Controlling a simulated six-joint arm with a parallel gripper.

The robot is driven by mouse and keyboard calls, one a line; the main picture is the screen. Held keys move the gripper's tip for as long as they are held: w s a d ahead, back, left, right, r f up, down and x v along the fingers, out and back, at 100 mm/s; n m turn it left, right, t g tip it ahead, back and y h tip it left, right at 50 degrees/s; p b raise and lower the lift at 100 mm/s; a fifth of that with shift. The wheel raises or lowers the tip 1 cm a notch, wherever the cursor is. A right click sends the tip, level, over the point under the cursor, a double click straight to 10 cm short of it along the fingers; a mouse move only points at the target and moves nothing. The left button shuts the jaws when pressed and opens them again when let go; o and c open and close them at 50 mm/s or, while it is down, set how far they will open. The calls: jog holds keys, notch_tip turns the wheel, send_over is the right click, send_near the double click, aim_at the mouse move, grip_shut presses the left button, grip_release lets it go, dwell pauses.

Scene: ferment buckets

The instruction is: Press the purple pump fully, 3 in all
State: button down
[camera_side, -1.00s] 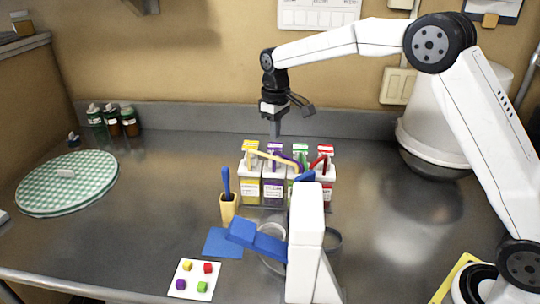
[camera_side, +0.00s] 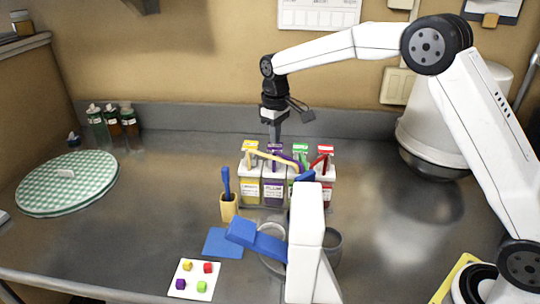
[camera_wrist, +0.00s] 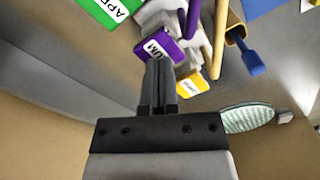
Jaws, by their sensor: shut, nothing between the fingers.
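The purple pump (camera_side: 275,149) stands second from the left in a row of pump bottles, with its purple bottle (camera_side: 273,193) below. In the wrist view its labelled purple head (camera_wrist: 160,48) lies right at the fingertips. My gripper (camera_side: 275,139) is shut and empty, pointing down over this head. The closed fingers (camera_wrist: 159,66) overlap the head's edge in the wrist view; they look to be touching it, but the contact itself is hard to make out. The lower part of the pump is partly hidden by its neighbours and spouts.
Yellow (camera_side: 251,146), green (camera_side: 300,149) and red (camera_side: 325,150) pumps stand close beside it. A tan holder with a blue tool (camera_side: 229,207) and a white card with coloured cubes (camera_side: 194,279) are in front.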

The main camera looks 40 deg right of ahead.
jog(key=shift+f, duration=1.5)
jog(key=shift+r, duration=2.2)
jog(key=shift+f, duration=2.05)
jog(key=shift+r, duration=2.05)
jog(key=shift+r, duration=0.15)
jog(key=shift+r, duration=2.85)
